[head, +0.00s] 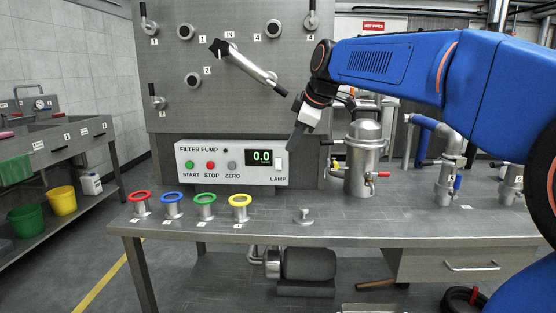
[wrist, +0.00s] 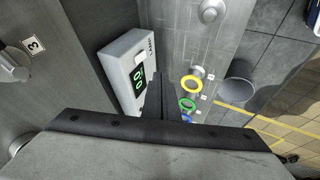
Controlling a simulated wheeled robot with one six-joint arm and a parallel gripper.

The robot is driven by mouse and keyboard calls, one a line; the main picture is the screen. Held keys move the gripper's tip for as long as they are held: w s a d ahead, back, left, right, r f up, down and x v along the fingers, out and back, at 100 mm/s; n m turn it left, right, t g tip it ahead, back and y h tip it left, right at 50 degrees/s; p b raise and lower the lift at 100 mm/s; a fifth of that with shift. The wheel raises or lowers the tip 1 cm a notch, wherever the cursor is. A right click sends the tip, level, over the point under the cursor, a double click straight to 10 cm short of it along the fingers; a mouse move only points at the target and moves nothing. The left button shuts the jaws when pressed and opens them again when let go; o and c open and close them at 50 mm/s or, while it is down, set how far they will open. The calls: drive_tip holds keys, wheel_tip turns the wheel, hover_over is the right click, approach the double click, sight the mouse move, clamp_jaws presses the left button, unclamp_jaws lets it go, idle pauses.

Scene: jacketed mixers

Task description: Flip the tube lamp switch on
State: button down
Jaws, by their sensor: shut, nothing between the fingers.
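A white control box (head: 230,179) marked FILTER PUMP stands on the steel bench against the upright panel. The lamp switch (head: 279,164) is a pale rocker at the box's right end, above the word LAMP. My gripper (head: 293,146) is shut and empty, pointing down just above and right of the switch, apart from the box as far as I can tell. In the wrist view the box (wrist: 118,60) lies left of my shut fingers (wrist: 158,82), with the switch (wrist: 139,58) beside the LAMP label. I cannot tell which way the rocker is tipped.
The box also carries green, red and grey buttons and a 0.0 display (head: 260,157). Red, blue, green and yellow rings (head: 240,200) stand on the bench's left front. A metal vessel (head: 364,165) stands right of my gripper. A lever handle (head: 246,66) hangs above the box.

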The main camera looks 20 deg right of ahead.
sight(278, 164)
idle(0.3)
drive_tip(key=w+f, duration=0.8)
drive_tip(key=w, duration=0.1)
drive_tip(key=shift+a+f, duration=0.4)
drive_tip(key=shift+a, duration=0.05)
drive_tip(key=shift+w+f, duration=0.1)
